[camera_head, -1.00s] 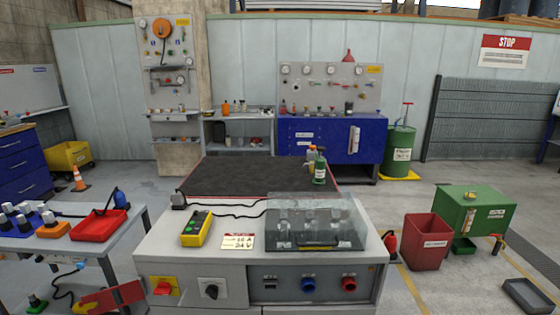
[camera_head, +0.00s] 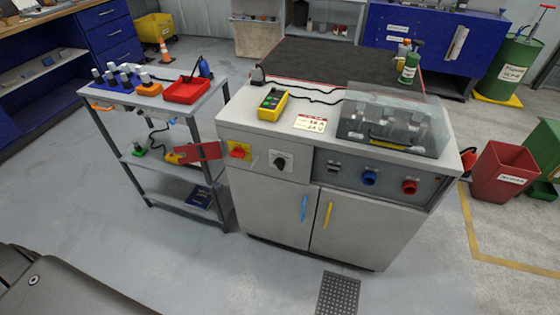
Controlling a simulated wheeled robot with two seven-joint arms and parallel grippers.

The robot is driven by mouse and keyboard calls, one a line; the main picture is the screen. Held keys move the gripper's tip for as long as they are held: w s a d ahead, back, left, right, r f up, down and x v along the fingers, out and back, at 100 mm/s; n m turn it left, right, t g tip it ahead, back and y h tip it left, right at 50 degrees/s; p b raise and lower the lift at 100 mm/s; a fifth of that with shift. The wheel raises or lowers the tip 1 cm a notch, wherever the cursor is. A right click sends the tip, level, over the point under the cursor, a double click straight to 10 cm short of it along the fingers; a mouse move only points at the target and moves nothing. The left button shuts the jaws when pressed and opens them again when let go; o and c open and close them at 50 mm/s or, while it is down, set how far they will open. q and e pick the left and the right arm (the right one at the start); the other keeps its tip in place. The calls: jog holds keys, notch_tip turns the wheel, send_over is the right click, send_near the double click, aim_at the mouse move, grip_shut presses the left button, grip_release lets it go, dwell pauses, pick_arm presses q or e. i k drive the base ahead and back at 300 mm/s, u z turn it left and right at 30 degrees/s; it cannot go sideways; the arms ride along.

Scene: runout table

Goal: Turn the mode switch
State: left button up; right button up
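The likely mode switch is a black rotary knob (camera_head: 280,162) on a pale square plate. It sits on the upper front panel of the grey-white cabinet (camera_head: 262,197). The knob's exact pointing direction is too small to read. Left of it is a red rotary switch (camera_head: 237,152) on a yellow plate. Neither of my grippers is in view, and nothing touches the knob.
Blue (camera_head: 369,177) and red (camera_head: 409,187) round sockets are right of the knob. A yellow control box (camera_head: 272,104) and clear cover (camera_head: 393,115) stand on top. A grey cart (camera_head: 205,105) stands left. A dark floor grate (camera_head: 338,294) lies in front; nearby floor is clear.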

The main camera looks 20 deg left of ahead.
aim_at(279, 162)
jog(key=u, duration=1.85)
jog(key=i, duration=0.85)
jog(key=u, duration=2.5)
jog(key=i, duration=0.65)
jog(key=u, duration=2.2)
